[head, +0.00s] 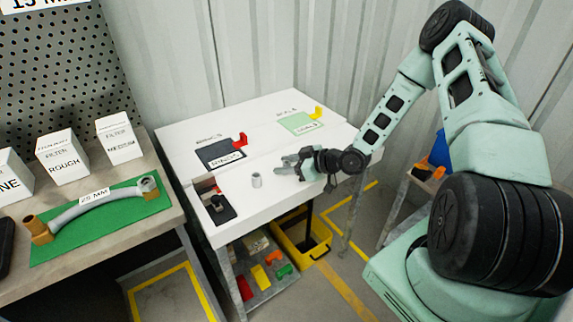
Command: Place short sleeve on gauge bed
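A small grey hollow cylinder (256,180), which looks like the short sleeve, stands upright on the white table (262,212). My gripper (283,164) is just right of it and slightly farther back, with its fingers pointing left. The fingers look spread apart with nothing between them, and they do not touch the sleeve. A dark fixture (218,206) with a round feature sits at the table's left front edge. It may be the gauge bed, but I cannot read a label on it.
A black labelled pad (217,153) with a red bracket (239,140) and a green pad (298,125) with a yellow bracket (317,112) lie farther back. A workbench (110,228) with filter boxes stands left. A yellow bin (302,241) is below the table.

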